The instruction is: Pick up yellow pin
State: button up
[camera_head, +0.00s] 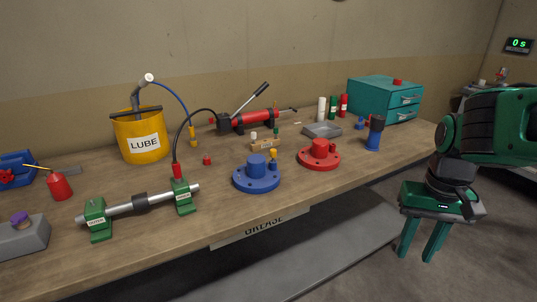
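A small yellow piece (273,158), likely the yellow pin, stands at the right side of the blue flange (256,182). It is too small to tell whether it sits in a flange hole or behind the flange. Another yellow piece (193,138), at the end of the blue hose, looks like a fitting. My gripper (422,242) is at the right, in front of the bench, with its two teal fingers apart, pointing down and empty. It is well away from both yellow pieces.
A red flange (318,158) and a blue-and-black cylinder (374,134) stand between the blue flange and my arm. A wooden block (265,146) with small pegs is behind. The yellow LUBE bucket (142,139) is left. The bench front (330,190) is clear.

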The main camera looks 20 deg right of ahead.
aim_at(273, 151)
jog(key=z, duration=2.35)
jog(key=k, duration=0.6)
jog(key=u, duration=1.65)
jog(key=i, duration=0.95)
